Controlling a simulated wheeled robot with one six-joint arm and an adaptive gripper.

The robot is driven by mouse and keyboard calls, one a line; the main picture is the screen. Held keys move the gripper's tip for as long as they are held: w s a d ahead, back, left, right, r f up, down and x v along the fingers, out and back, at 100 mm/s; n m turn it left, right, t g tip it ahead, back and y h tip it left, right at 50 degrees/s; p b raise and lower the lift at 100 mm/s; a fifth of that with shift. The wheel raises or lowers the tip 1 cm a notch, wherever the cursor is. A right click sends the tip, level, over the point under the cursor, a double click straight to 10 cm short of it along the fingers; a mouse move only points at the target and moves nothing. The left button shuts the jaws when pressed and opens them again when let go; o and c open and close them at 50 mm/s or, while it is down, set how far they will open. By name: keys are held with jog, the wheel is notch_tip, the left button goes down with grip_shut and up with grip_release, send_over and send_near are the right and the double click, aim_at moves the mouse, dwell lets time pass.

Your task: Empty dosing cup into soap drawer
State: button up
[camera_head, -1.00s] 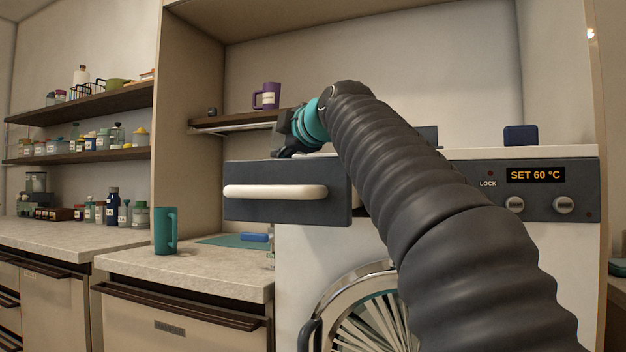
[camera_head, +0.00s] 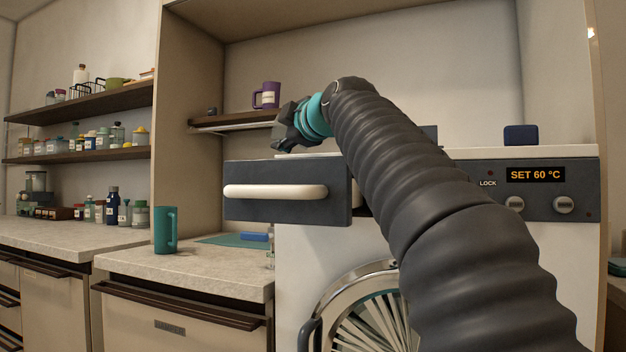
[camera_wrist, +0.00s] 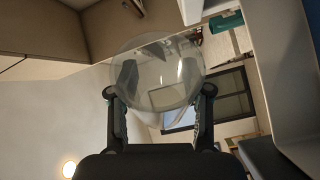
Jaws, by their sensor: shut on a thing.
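The soap drawer (camera_head: 245,208) is pulled out from the washing machine, its dark front with a cream handle facing me. My gripper (camera_head: 285,138) is above the drawer's top edge, in line with its front and pointing left. In the wrist view my gripper (camera_wrist: 158,78) is shut on a clear, see-through dosing cup (camera_wrist: 158,98), with one finger on each side. The cup's round outline faces the wrist camera. Whether anything is in the cup cannot be told. In the head view the cup is not distinguishable, and the drawer's inside is hidden behind its front.
The washing machine (camera_head: 310,265) has a control panel at right reading SET 60 °C. A teal mug (camera_head: 165,231) stands on the left counter (camera_head: 190,268). A purple mug (camera_head: 267,95) sits on a shelf behind my gripper. A dark blue box (camera_head: 520,135) stands on the machine top.

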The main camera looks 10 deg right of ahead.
jog(key=shift+d+r+m+t+b, duration=0.3)
jog(key=shift+m+b, duration=0.2)
jog(key=shift+m, duration=0.3)
dwell(0.4)
jog(key=shift+s+d+r+m+t, duration=0.1)
jog(key=shift+d+r+m+t, duration=0.1)
jog(key=shift+r+m, duration=0.25)
jog(key=shift+d+r+m+t, duration=0.1)
jog(key=shift+r+m+t, duration=0.1)
jog(key=shift+r+m, duration=0.25)
dwell(0.5)
jog(key=shift+d+r+m+t+b, duration=0.2)
jog(key=shift+d+m+t+b, duration=0.15)
jog(key=shift+m, duration=0.55)
dwell(0.5)
dwell(0.8)
